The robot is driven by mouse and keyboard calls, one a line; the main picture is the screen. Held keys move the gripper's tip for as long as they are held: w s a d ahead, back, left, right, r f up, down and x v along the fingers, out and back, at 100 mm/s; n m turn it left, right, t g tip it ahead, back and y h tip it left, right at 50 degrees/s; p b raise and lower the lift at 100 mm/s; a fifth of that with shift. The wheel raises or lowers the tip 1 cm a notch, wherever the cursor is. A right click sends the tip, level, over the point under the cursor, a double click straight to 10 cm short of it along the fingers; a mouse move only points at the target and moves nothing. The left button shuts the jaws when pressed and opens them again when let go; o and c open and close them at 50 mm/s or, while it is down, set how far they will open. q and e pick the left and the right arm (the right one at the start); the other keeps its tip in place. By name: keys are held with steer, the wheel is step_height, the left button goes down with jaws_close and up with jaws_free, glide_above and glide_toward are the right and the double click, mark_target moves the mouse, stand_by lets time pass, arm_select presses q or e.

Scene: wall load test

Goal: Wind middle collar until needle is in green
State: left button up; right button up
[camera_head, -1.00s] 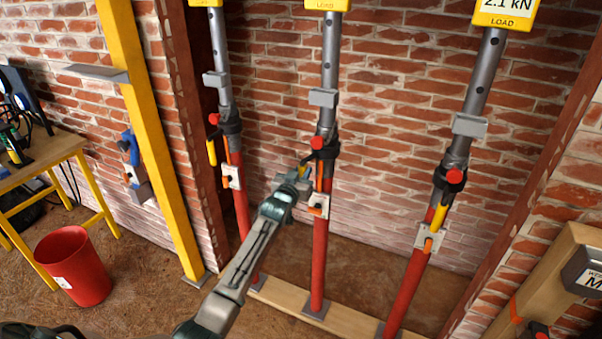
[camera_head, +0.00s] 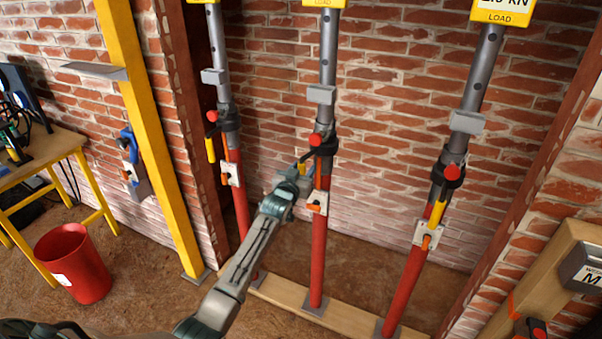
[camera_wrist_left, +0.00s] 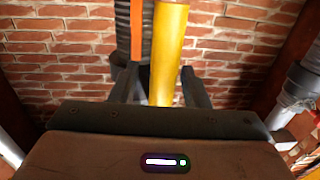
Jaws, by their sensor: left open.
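The middle prop has a grey upper tube (camera_head: 328,60), a dark collar (camera_head: 325,146) with a red knob (camera_head: 315,139), and a red lower tube (camera_head: 319,250). My left gripper (camera_head: 306,170) is at the left side of the middle prop, just below the collar. In the left wrist view, a yellow handle (camera_wrist_left: 168,45) stands between the open fingers (camera_wrist_left: 160,85); I cannot tell whether they touch it. The middle yellow load box (camera_head: 325,3) is cut off at the top, so its needle and green zone are out of view. My right gripper is not in view.
Similar props stand at left (camera_head: 222,90) and right (camera_head: 485,70) on a wooden sill (camera_head: 345,317). A yellow post (camera_head: 150,130), a red bucket (camera_head: 78,265) and a workbench (camera_head: 55,150) are at left. A brick wall (camera_head: 400,110) is behind.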

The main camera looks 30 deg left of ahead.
arm_select(q)
steer(key=s+d+b, duration=0.1)
steer(key=s+b, duration=0.1)
steer(key=s, duration=0.8)
steer(key=shift+s, duration=0.35)
steer(key=shift+f, duration=0.1)
